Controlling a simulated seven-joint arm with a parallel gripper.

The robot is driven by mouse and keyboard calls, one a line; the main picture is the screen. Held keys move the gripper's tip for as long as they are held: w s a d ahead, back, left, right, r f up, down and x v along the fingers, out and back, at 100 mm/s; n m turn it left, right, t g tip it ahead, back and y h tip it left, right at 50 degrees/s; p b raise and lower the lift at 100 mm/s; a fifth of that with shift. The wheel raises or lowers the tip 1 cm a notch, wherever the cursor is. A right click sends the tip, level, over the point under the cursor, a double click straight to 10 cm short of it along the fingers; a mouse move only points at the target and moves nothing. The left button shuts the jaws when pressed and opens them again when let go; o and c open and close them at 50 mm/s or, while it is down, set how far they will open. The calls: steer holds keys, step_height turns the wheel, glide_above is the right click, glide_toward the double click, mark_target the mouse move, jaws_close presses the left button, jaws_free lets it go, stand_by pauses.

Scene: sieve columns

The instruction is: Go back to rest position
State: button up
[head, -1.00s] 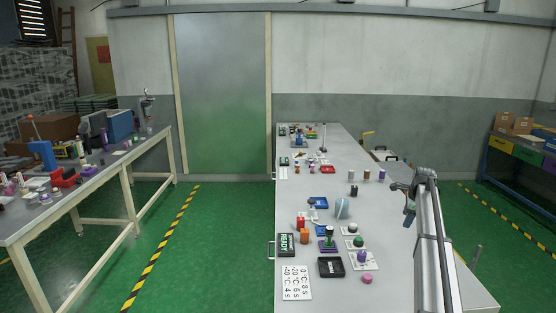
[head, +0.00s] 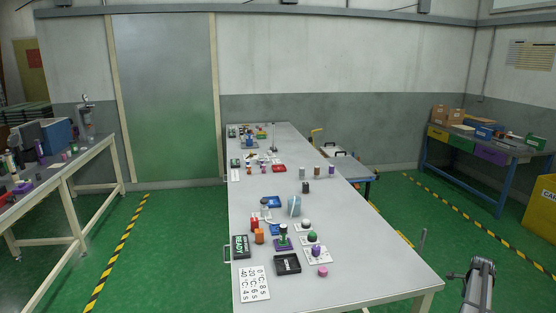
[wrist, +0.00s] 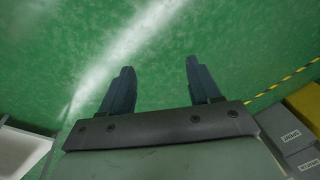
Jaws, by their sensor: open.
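My gripper (wrist: 157,82) shows in the wrist view with its two dark fingers apart and nothing between them. Green floor lies beneath it. In the head view my arm is at the lower right, to the right of the long grey table (head: 362,265) and apart from everything on it. The gripper's fingers cannot be made out clearly in the head view.
The table holds a black tray (head: 288,264), a pink piece (head: 323,271), a green READY sign (head: 241,246), a number card (head: 255,284) and several small coloured pieces. A yellow bin (head: 541,208) stands at the far right. Grey boxes (wrist: 285,133) show in the wrist view.

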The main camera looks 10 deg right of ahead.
steer(key=s+a+f+n+g+y, duration=0.1)
steer(key=s+a+f+n, duration=0.1)
steer(key=s+a+f, duration=0.35)
steer(key=s+a+f+n+g, duration=0.1)
steer(key=s+a+f, duration=0.1)
steer(key=s+f, duration=0.65)
steer(key=a+f+n+g+y, duration=0.1)
steer(key=a+f+n, duration=0.2)
steer(key=a, duration=0.9)
steer(key=a+f+n, duration=0.3)
steer(key=a+f, duration=0.1)
steer(key=a, duration=0.7)
steer(key=a+f+n+g+y, duration=0.1)
steer(key=a+f+n, duration=0.2)
steer(key=a, duration=0.9)
steer(key=s+a+f+n+g, duration=0.1)
steer(key=s+a+n, duration=0.25)
steer(key=a, duration=0.45)
steer(key=s+a+f+n+g, duration=0.1)
steer(key=s+a+n, duration=0.1)
steer(key=s+a, duration=0.45)
steer(key=s+a+r+n+g+h, duration=0.1)
steer(key=s+a+n, duration=0.5)
steer(key=s+a, duration=0.7)
steer(key=shift+r+g, duration=0.5)
steer(key=shift+r, duration=0.3)
steer(key=shift+n, duration=0.25)
